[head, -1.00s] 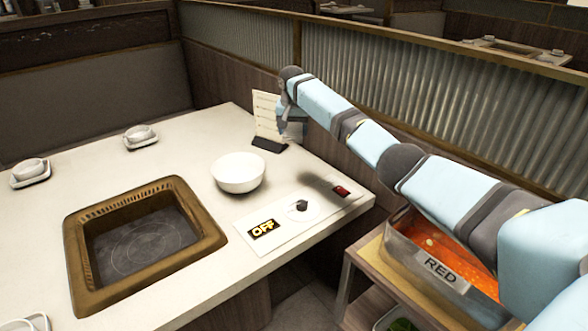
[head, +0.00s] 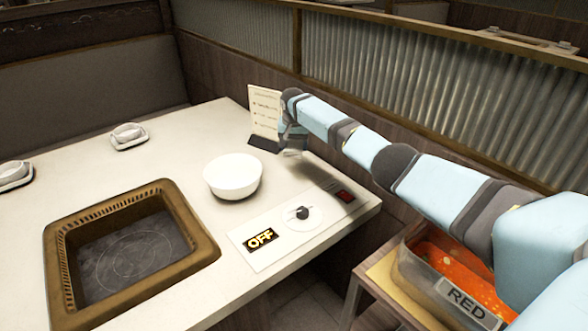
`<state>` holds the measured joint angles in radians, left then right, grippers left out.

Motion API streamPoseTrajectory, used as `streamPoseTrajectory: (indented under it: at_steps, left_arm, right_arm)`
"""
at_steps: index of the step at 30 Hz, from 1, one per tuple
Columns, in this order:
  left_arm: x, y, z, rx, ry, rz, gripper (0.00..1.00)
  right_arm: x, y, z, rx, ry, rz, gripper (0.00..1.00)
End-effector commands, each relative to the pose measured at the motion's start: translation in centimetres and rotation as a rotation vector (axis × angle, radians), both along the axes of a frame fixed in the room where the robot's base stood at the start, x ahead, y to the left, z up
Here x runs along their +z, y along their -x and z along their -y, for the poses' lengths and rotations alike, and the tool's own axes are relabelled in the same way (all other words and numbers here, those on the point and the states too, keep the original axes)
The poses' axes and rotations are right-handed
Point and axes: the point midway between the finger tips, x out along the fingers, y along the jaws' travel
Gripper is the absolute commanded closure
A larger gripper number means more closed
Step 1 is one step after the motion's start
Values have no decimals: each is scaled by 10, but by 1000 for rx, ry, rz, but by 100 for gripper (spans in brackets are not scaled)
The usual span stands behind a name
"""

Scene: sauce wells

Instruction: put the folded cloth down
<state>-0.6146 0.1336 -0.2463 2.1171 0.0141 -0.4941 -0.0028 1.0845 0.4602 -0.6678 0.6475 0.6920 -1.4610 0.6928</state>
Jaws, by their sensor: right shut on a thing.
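My right gripper (head: 292,146) is at the far end of the right arm, low over the right back edge of the white table (head: 190,142), just right of the small menu card (head: 265,112). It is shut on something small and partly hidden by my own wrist. I take this to be the folded cloth, but I cannot make out its shape. A shadow lies on the table near the gripper. I cannot tell whether the held thing touches the table. My left gripper is not in view.
A white bowl (head: 233,177) stands left of the control panel (head: 275,240) with its OFF display and knob. A framed cooktop (head: 130,255) is sunk into the table. A tub labelled RED (head: 465,298) stands at lower right. A corrugated partition (head: 420,85) rises behind.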

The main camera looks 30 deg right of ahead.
Motion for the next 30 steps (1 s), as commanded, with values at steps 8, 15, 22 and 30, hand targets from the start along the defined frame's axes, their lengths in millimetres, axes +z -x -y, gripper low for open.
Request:
streamPoseTrajectory:
  at_steps: [8, 15, 22, 30]
  left_arm:
    - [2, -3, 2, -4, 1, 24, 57]
    - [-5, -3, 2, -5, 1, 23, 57]
    - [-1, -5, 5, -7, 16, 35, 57]
    - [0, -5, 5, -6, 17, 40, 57]
  right_arm:
    - [-47, 0, 0, 0, 0, 0, 54]
    - [-70, 0, -1, 0, -1, 0, 54]
    - [-92, 0, 0, 0, 0, 1, 54]
    - [-94, 0, 0, 0, -1, 1, 54]
